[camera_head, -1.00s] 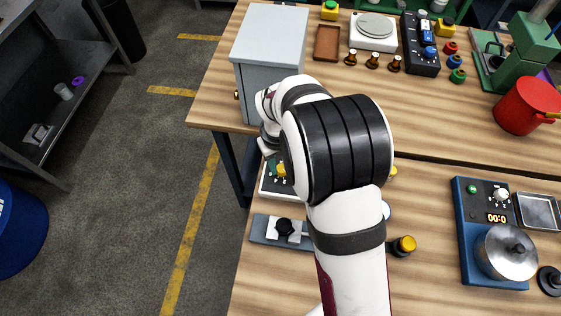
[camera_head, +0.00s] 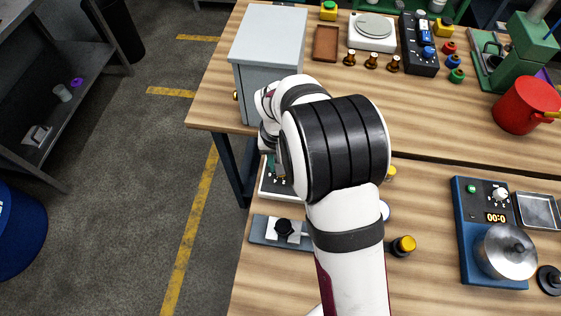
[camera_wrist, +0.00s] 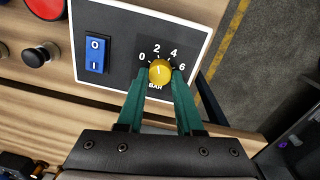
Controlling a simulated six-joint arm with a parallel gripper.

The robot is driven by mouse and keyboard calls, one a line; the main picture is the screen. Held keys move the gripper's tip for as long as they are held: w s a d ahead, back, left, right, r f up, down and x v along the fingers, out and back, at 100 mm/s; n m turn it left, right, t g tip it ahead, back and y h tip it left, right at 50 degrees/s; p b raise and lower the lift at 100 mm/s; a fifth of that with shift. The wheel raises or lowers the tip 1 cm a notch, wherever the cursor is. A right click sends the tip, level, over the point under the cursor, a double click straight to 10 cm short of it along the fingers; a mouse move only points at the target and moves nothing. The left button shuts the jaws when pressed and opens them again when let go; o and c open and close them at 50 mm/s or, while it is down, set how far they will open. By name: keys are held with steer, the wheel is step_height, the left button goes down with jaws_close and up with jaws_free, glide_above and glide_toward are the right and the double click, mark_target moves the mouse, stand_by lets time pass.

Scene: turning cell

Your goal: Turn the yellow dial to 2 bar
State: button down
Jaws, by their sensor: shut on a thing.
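The yellow dial (camera_wrist: 160,72) sits on a dark, white-edged panel (camera_wrist: 122,30) with marks 0, 2, 4, 6 and the word BAR. A short pale line on the dial stands nearly upright, roughly toward the 2; its exact reading is hard to tell. My gripper (camera_wrist: 161,78) is shut on the dial, one green finger on each side of it. In the head view my arm hides the dial and most of the gripper; part of the panel (camera_head: 268,190) shows beside it.
A blue rocker switch (camera_wrist: 96,52) sits left of the dial. A black knob (camera_wrist: 42,54) and a red button (camera_wrist: 45,4) lie further left. In the head view, a grey cabinet (camera_head: 270,45) stands behind the panel and a lever device (camera_head: 284,228) lies in front.

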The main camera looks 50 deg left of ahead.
steer(key=c, duration=0.6)
jaws_free()
steer(key=shift+o, duration=0.2)
steer(key=shift+r, duration=0.1)
step_height(320, 180, up, 16)
steer(key=shift+s+a+f, duration=0.2)
steer(key=shift+s, duration=0.05)
